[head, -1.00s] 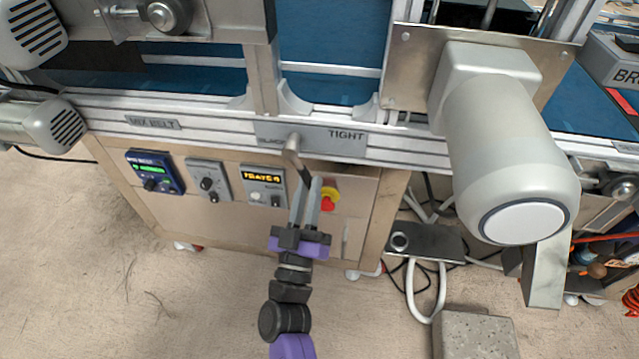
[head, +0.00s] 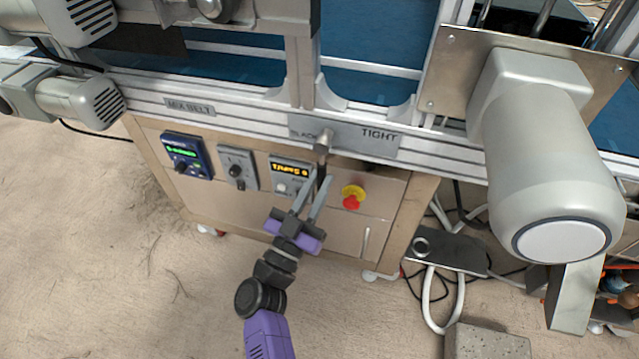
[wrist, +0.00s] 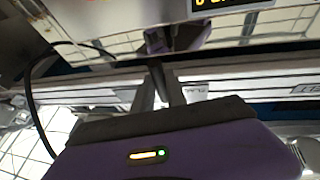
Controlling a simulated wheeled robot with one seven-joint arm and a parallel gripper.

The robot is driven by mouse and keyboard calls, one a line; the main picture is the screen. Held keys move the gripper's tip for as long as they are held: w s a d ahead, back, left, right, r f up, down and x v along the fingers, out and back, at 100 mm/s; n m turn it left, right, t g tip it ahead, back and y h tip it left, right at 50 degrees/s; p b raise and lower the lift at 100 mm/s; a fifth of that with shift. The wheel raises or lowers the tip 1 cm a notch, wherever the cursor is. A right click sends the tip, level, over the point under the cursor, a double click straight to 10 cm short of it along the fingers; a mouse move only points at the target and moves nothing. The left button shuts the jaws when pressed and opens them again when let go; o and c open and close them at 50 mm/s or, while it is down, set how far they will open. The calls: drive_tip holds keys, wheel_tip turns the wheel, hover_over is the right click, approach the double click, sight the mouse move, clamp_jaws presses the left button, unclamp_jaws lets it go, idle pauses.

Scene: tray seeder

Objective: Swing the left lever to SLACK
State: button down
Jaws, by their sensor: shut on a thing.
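The left lever (head: 323,146) is a short metal handle pivoted on a grey label plate (head: 350,139) on the machine's rail. My gripper (head: 318,182) is shut on that lower end, reaching up from below. In the wrist view my purple gripper body fills the bottom, and a dark bar above it seems to be the lever.
Below the rail, a cabinet carries a blue control box (head: 187,157), a dial box (head: 237,170), an amber display (head: 291,176) and a red stop button (head: 352,197) close right of my fingers. A large grey motor (head: 545,150) juts out at right. Open floor lies left.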

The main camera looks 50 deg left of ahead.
drive_tip(key=c, duration=1.3)
unclamp_jaws()
drive_tip(key=shift+c, duration=0.2)
drive_tip(key=shift+s, duration=0.15)
drive_tip(key=p+v, duration=0.1)
drive_tip(key=v, duration=0.6)
drive_tip(key=shift+s+f+p, duration=0.2)
drive_tip(key=shift+s+p, duration=0.05)
drive_tip(key=shift+p, duration=0.15)
